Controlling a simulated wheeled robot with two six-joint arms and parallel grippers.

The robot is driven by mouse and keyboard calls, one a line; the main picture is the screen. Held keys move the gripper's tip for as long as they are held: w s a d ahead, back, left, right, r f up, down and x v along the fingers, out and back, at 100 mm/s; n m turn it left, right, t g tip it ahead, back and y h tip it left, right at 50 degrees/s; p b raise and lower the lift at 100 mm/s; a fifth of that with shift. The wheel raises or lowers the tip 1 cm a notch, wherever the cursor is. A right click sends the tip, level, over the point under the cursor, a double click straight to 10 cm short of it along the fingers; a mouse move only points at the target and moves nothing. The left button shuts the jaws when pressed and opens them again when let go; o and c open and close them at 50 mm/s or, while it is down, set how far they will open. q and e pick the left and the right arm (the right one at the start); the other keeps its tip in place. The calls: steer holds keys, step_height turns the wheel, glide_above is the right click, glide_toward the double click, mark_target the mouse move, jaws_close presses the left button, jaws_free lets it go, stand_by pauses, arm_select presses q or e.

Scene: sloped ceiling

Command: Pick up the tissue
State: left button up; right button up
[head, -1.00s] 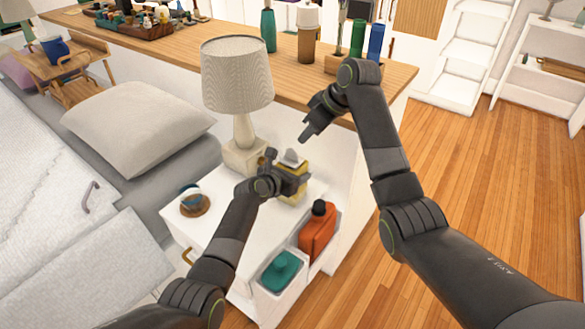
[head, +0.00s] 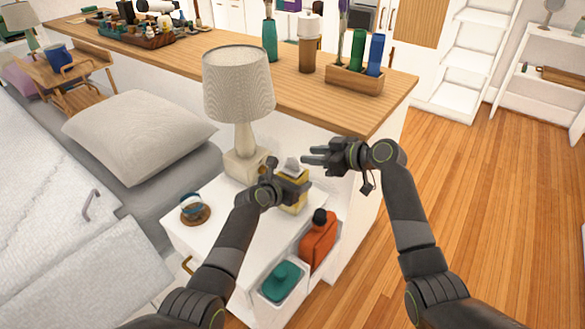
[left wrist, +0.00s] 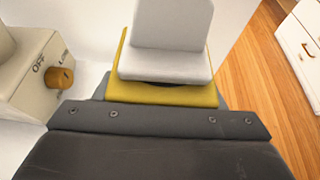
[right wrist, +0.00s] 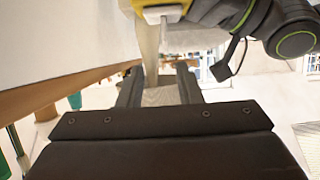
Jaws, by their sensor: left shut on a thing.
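The tissue (head: 291,164) is a pale grey-white sheet standing up from a yellow tissue box (head: 294,205) near the nightstand's back edge. My left gripper (head: 291,184) is shut on the box. In the left wrist view the tissue (left wrist: 170,40) rises above the yellow box (left wrist: 165,95); the left fingertips are hidden. My right gripper (head: 308,155) is open and empty, just right of the tissue, its fingers pointing left. In the right wrist view its two fingers (right wrist: 158,88) are apart. The box (right wrist: 180,5) shows at the top edge, with nothing held between the fingers.
The white nightstand (head: 225,235) also holds a small round item (head: 194,207). An orange bottle (head: 318,243) and a teal container (head: 281,281) sit in front. A wooden counter (head: 180,60) runs behind.

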mark_target(295, 158)
steer(key=x, duration=0.4)
steer(key=s+x, duration=0.1)
steer(key=x, duration=0.1)
steer(key=shift+a+f, duration=0.1)
steer(key=shift+f, duration=0.15)
steer(key=shift+w+a+f, duration=0.3)
steer(key=shift+w+a, duration=0.1)
steer(key=shift+a, duration=0.05)
jaws_close()
